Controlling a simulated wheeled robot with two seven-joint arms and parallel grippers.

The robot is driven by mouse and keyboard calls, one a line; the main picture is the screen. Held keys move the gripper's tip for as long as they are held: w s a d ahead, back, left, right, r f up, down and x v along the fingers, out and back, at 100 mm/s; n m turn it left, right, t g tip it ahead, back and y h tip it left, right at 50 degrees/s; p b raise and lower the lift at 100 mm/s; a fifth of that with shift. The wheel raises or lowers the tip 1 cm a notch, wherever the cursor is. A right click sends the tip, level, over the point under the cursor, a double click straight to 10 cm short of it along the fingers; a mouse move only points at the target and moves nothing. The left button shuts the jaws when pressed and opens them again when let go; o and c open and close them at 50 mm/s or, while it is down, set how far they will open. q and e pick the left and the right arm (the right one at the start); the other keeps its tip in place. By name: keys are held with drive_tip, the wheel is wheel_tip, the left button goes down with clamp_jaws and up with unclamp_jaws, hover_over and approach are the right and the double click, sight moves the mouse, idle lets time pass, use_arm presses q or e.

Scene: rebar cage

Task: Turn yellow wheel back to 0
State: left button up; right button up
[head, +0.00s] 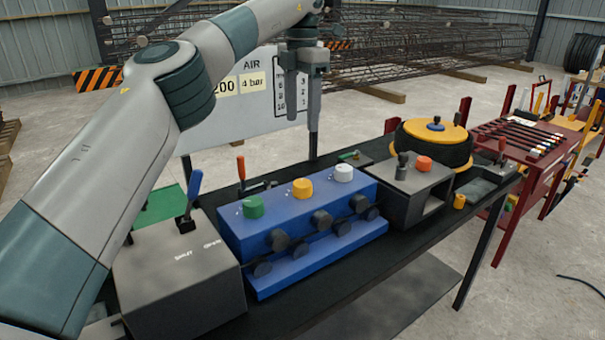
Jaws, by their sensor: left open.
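A yellow wheel (302,188) sits on top of a blue box (300,215), between a green wheel (253,206) and a white wheel (343,174). Small marks show beside the wheels, but I cannot read the yellow one's setting. My left gripper (303,105) hangs with its fingers down, in front of the sign board in the picture and above the blue box. It is open, empty and apart from the wheels. My right gripper is not in view.
Several black knobs (321,220) line the blue box's front. A grey box with a blue lever (192,195) stands left. A grey block with a red-orange knob (424,162) and a yellow-topped black drum (440,134) stand right. A sign board (230,115) rises behind.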

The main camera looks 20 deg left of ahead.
sight(302, 183)
use_arm(q)
wheel_tip(302, 183, down, 16)
drive_tip(key=shift+s+d+f+p, duration=0.1)
drive_tip(key=shift+f+p, duration=0.1)
drive_tip(key=shift+p, duration=0.45)
drive_tip(key=shift+f, duration=0.55)
drive_tip(key=shift+c, duration=0.4)
drive_tip(key=c, duration=1)
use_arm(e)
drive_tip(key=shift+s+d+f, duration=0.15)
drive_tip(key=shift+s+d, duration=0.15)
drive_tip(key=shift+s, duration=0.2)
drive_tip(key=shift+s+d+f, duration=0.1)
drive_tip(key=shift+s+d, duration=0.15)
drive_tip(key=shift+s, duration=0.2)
